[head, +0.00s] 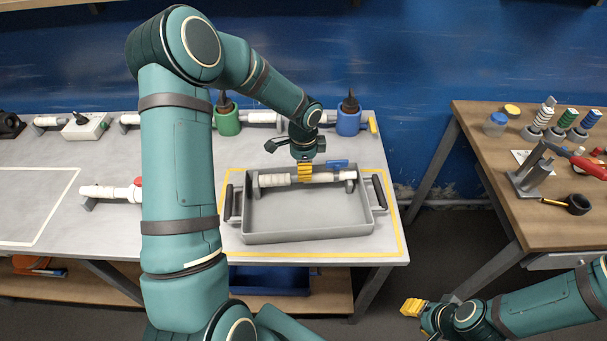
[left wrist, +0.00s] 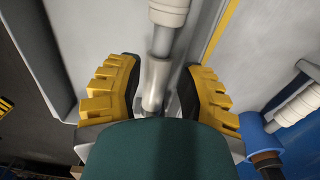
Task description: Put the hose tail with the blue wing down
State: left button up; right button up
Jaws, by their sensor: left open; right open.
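The hose tail with the blue wing (head: 337,163) lies level along the far side of the grey tray (head: 310,238), on grey end supports. Its body is a white and pale grey tube. My left gripper (head: 305,176) is over the middle of this tube. In the left wrist view its yellow fingers (left wrist: 160,85) are spread, one on each side of the grey tube (left wrist: 155,80), with gaps on both sides. The blue wing does not show there. My right gripper (head: 414,307) is open and empty, low at the right, away from the tables.
A white fitting with a red wing (head: 110,192) lies to the left. A wooden bench (head: 480,165) with tools stands right, across a gap. The tray's front floor is clear.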

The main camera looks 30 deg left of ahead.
pick_arm(q)
notch_tip(320, 180, up, 8)
jog(key=shift+p, duration=0.45)
jog(key=shift+s+f, duration=0.1)
jog(key=shift+f, duration=0.1)
